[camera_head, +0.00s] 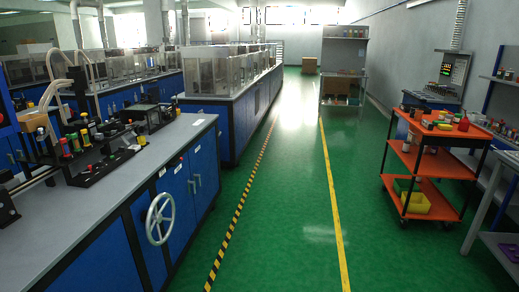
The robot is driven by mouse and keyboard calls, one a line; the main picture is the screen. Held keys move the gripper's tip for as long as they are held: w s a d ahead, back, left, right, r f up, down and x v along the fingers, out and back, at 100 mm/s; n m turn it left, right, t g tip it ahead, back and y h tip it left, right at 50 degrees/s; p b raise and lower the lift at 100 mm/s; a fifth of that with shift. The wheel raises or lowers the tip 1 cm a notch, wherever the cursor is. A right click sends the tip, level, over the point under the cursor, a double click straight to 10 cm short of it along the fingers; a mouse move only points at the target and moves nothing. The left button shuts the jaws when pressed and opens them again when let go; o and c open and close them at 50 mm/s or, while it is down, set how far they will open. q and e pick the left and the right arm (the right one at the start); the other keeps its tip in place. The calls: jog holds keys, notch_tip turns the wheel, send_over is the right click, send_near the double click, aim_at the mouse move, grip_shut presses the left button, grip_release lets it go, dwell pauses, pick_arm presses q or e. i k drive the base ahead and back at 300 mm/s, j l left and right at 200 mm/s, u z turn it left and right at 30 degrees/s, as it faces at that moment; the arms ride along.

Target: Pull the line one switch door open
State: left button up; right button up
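No door that I can read as the line one switch door stands out; no label is legible. Blue cabinet doors (206,165) under the near left bench look shut, with two slim vertical handles (194,184) close together. A grey handwheel (160,218) is mounted on the same bench front, nearer to me. A grey panel (455,72) with a small lit display is on the right wall, too small to read. Neither of my grippers is in view.
The near bench top (70,215) carries machine parts and coloured pieces. An orange cart (432,165) with bottles and a yellow bin stands at the right. The green aisle floor (290,200) between them is clear, with a striped line and a yellow line.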

aim_at(202, 157)
jog(key=i+u, duration=0.1)
jog(key=i, duration=0.4)
jog(key=i+l+u, duration=0.1)
jog(key=i, duration=0.35)
jog(key=i+l+u, duration=0.1)
jog(key=i, duration=0.4)
jog(key=i+l+u, duration=0.1)
jog(key=i, duration=0.4)
